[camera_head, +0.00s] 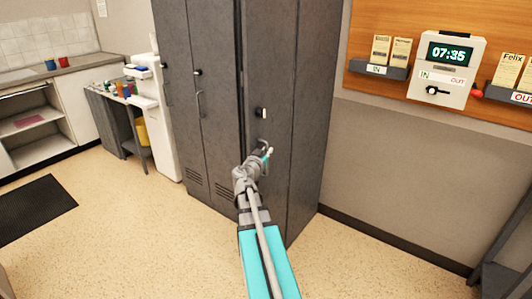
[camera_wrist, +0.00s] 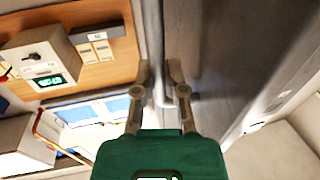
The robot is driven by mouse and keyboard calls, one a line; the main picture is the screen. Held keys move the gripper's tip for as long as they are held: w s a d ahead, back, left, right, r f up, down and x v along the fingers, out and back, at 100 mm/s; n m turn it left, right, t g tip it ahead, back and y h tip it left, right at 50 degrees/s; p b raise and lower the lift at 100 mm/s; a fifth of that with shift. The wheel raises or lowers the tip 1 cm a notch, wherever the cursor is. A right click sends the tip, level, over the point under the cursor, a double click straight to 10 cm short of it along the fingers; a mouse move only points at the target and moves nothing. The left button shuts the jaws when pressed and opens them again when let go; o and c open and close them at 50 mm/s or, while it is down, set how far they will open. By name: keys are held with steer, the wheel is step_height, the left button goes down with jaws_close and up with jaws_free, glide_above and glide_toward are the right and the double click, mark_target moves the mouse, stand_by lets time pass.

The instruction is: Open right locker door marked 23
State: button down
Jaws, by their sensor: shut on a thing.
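The dark grey locker stands in the middle of the head view. Its right door (camera_head: 272,75) bears a small black-and-white fitting (camera_head: 261,113); I cannot read a number on it. My gripper (camera_head: 265,153) is at this door's handle, below the fitting, with my arm reaching up from the bottom. In the wrist view my gripper (camera_wrist: 162,88) is shut on the pale handle (camera_wrist: 182,92), beside the grey door face (camera_wrist: 215,45). The fingers partly hide the handle. I cannot tell whether the door stands slightly ajar. The left door (camera_head: 205,125) looks shut, with its own handle (camera_head: 200,103).
A time clock (camera_head: 447,68) and card racks (camera_head: 386,70) hang on the wooden wall board at right. A white machine (camera_head: 165,135) and small table stand left of the locker. A dark mat (camera_head: 35,207) lies at far left. The floor (camera_head: 360,265) right of my arm is clear.

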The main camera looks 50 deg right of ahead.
steer(key=shift+d, duration=0.2)
steer(key=c, duration=0.7)
jaws_free()
steer(key=shift+a, duration=0.2)
steer(key=shift+v, duration=3.65)
